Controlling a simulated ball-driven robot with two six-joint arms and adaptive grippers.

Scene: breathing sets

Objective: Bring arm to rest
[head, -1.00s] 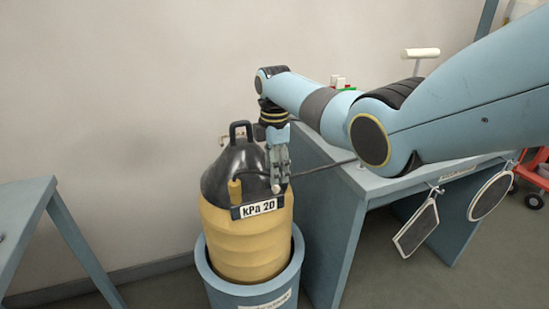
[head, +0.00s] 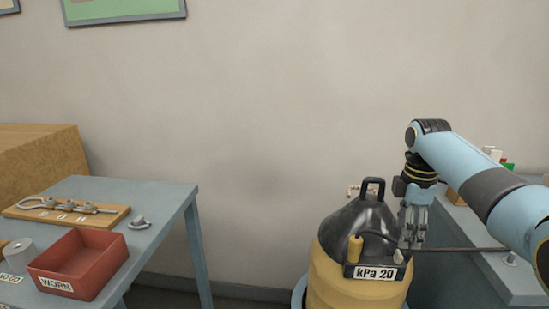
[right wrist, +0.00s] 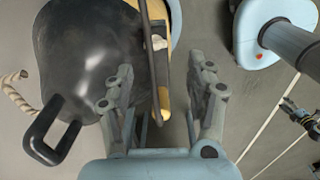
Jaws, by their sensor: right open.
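My right gripper (head: 413,226) points down beside the front right of a black-topped yellow canister labelled "kPa 20" (head: 357,285). In the right wrist view my right gripper (right wrist: 163,88) is open, with its two fingers apart. The canister's black top (right wrist: 95,60) fills the left of that view. A dark hose (head: 450,247) passes by the fingers, and in the wrist view it runs between them. A small pale knob (right wrist: 157,42) shows just beyond the fingertips. Whether the fingers touch the hose or canister I cannot tell. My left gripper is not in view.
A blue-grey table (head: 165,195) at left holds a red "WORN" bin (head: 80,262), a wooden board with metal fittings (head: 65,211) and a loose metal piece (head: 139,222). A bench (head: 480,260) stands right of the canister. Bare wall fills the middle.

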